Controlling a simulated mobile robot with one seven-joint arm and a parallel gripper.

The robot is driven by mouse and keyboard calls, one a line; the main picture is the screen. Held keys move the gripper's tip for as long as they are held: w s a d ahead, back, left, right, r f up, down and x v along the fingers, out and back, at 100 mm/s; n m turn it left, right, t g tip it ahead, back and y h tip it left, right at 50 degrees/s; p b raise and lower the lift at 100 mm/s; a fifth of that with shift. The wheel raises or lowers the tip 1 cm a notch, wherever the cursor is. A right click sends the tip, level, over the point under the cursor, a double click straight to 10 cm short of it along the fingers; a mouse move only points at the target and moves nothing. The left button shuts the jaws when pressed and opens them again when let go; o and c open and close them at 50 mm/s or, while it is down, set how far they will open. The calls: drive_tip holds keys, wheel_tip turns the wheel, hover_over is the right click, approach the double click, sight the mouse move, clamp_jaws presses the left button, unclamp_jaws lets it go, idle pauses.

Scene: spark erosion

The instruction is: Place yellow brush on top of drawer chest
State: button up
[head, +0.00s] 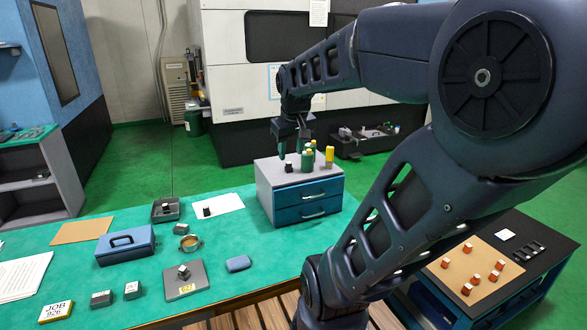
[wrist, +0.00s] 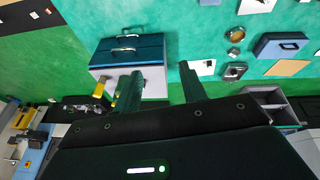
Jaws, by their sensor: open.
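The drawer chest (head: 308,206) is grey with two blue drawers and stands on the green table top. It also shows in the wrist view (wrist: 129,50). A yellow upright thing, which looks like the yellow brush (head: 329,156), stands on the right part of the chest's top. Yellow also shows beside one finger in the wrist view (wrist: 98,89). My gripper (head: 291,152) is open, pointing down above the chest's back left part. Its two fingers also show in the wrist view (wrist: 159,70), apart, with nothing visible between them.
A blue box (head: 125,244), grey tray (head: 166,210) and metal plate (head: 185,281) lie left on the table. A dark side table (head: 518,224) stands right.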

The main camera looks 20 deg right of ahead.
drive_tip(key=s+a+f+m, duration=0.1)
drive_tip(key=s+a+f, duration=0.1)
drive_tip(key=s, duration=0.4)
drive_tip(key=shift+s+f+t+y, duration=0.2)
drive_tip(key=shift+f+t+y, duration=0.1)
drive_tip(key=shift+f+t, duration=0.1)
idle(0.8)
